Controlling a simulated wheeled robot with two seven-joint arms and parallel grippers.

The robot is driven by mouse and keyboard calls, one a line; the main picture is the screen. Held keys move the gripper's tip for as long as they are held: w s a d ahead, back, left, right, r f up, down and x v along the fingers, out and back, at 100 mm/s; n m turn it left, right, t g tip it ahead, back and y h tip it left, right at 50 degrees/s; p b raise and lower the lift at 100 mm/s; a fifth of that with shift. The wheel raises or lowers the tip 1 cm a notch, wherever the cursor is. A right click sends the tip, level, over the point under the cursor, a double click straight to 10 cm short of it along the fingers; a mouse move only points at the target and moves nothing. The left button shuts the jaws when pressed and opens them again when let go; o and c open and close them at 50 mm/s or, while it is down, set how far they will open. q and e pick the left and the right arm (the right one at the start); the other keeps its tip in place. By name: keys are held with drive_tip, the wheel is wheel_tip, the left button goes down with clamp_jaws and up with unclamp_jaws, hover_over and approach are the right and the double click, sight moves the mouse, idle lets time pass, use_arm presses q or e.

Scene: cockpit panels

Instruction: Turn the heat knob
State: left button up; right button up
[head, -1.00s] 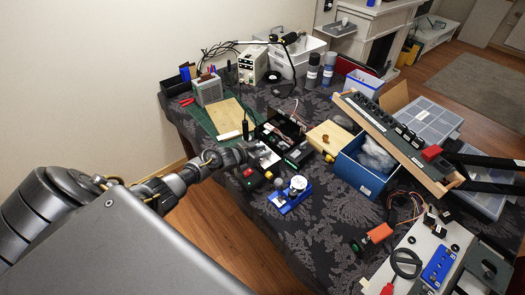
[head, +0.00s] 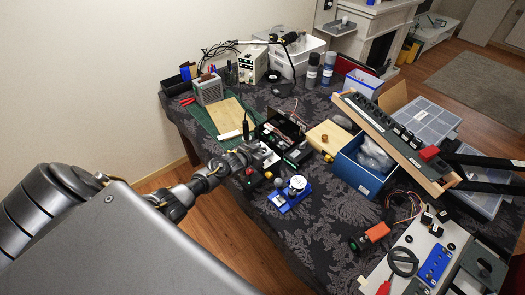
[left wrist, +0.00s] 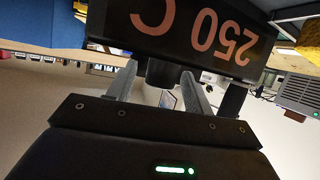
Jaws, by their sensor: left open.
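In the left wrist view a black panel (left wrist: 185,25) carries orange "250 C" lettering, seen upside down. A dark round knob (left wrist: 162,73) sticks out from its lower side, between the two fingers of my left gripper (left wrist: 160,92). The fingers are open, one on each side of the knob; I cannot tell whether either touches it. In the head view my left gripper (head: 262,154) is at the near side of an open black box (head: 284,128) on the table, and the knob cannot be made out there. My right gripper is not in view.
A blue bin (head: 360,172) and a tilted wooden-framed panel (head: 398,142) are farther right. Patterned cloth lies bare at the table's front.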

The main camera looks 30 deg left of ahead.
use_arm(q)
drive_tip(key=b+v, duration=0.1)
drive_tip(key=v, duration=0.9)
drive_tip(key=shift+s+r, duration=0.25)
drive_tip(key=shift+s, duration=0.05)
drive_tip(key=shift+a, duration=0.1)
